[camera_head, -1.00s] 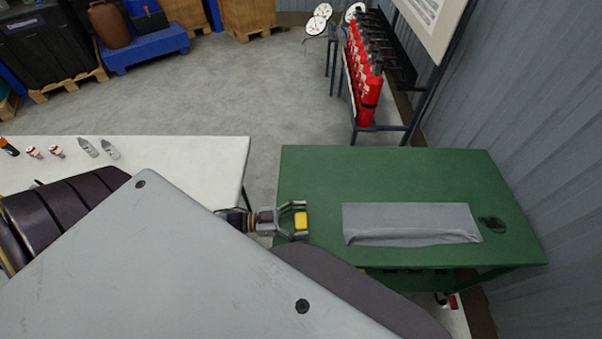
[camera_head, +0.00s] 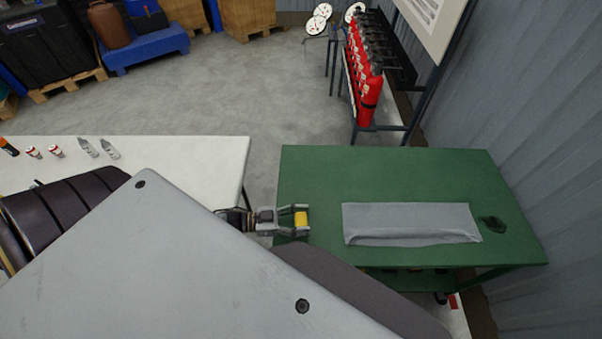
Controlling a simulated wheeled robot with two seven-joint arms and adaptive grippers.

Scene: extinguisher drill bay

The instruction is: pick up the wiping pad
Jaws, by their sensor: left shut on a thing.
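The small yellow wiping pad (camera_head: 301,219) is at the left end of the green table (camera_head: 390,175). My left gripper (camera_head: 300,220) reaches in from the left and is shut on the pad, with a finger on each side of it. I cannot tell whether the pad touches the tabletop. Much of my left arm is hidden behind my own grey body panel. My right gripper is not in view.
A grey cloth (camera_head: 410,223) lies flat on the green table, with a small dark object (camera_head: 493,224) to its right. A white table (camera_head: 200,150) with several small items stands left, across a gap. Red extinguishers (camera_head: 366,75) stand in a rack behind.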

